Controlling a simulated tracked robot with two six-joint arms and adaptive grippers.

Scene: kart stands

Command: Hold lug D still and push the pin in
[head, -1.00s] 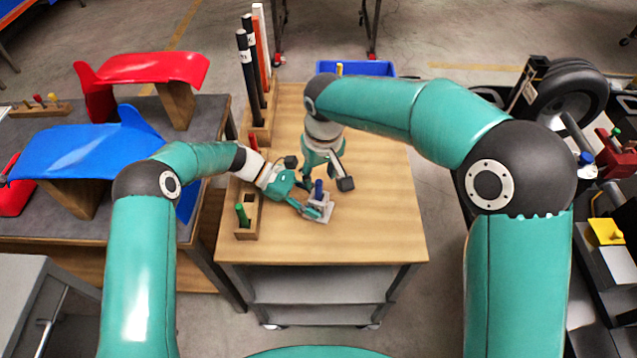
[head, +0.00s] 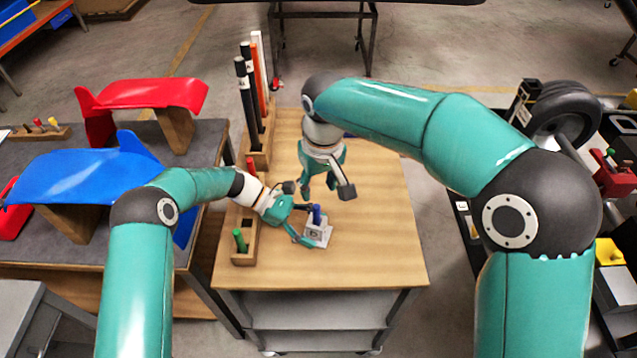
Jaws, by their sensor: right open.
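Lug D (head: 316,235) is a small pale block with a dark letter on its face, on the wooden cart top. The blue pin (head: 317,213) stands upright at its top; how deep it sits I cannot tell. My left gripper (head: 309,225) is at the lug's left side, fingers spread apart, one reaching to its near left edge. Whether a finger touches the lug is too small to tell. My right gripper (head: 326,192) points down, open and empty, above and behind the pin.
A wooden rack (head: 245,225) with a green pin (head: 240,240) and a red pin (head: 251,167) stands left of the lug. Tall dark and orange rods (head: 247,95) stand behind it. Blue and red panels (head: 85,155) are on the left table. The cart's right side is clear.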

